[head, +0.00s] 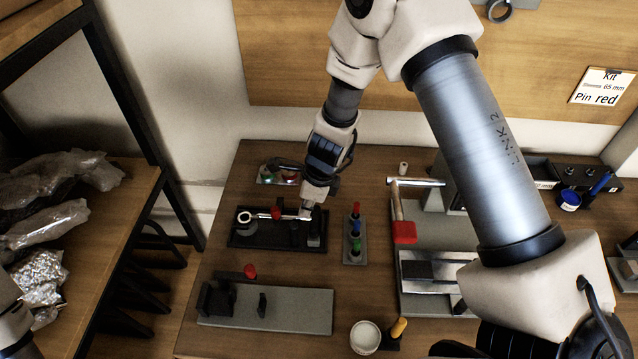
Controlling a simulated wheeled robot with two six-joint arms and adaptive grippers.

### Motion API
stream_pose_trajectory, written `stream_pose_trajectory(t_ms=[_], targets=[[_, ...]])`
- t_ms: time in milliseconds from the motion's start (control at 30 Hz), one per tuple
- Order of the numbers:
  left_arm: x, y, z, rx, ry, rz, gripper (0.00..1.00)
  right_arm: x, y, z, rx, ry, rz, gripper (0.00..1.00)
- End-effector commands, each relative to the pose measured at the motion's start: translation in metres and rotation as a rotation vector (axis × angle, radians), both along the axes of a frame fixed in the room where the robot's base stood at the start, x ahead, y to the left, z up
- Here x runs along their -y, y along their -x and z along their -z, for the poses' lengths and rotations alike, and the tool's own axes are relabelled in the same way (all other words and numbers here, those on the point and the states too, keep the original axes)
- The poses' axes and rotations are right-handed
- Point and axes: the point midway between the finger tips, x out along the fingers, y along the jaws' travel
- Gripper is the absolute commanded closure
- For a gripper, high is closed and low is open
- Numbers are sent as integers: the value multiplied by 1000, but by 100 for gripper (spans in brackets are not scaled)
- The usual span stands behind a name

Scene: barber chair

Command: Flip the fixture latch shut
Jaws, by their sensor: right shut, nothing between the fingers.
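A dark fixture (252,241) sits on the bench left of centre. A metal rod with a ring end (244,217) lies across it. A red-tipped part (276,212), perhaps the latch, is by the rod; I cannot tell its exact position. My right gripper (307,211) reaches down over the right end of this fixture. It is shut and empty, and its fingertips are close to the rod's right end; whether they touch is unclear. My left gripper is out of view.
A stand with coloured pegs (355,245) is to the right, then a red-handled clamp (404,231). My right arm covers much of the right side.

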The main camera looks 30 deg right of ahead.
Motion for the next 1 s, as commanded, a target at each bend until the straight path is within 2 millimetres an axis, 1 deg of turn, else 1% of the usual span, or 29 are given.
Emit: stream_pose_trajectory(t_ms=[33, 100, 200, 300, 433, 1000], targets=[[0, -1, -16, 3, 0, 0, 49, 2, 2, -23, 3, -1, 0, 100], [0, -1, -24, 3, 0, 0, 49, 6, 4, -39, 3, 0, 0, 100], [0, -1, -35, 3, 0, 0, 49, 10, 8, -60, 1, 0, 0, 100], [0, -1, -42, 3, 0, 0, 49, 13, 11, -73, 1, 0, 0, 100], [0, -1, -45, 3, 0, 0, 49, 14, 13, -80, 0, 0, 1, 100], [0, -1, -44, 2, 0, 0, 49, 14, 13, -79, 0, 0, 0, 100]])
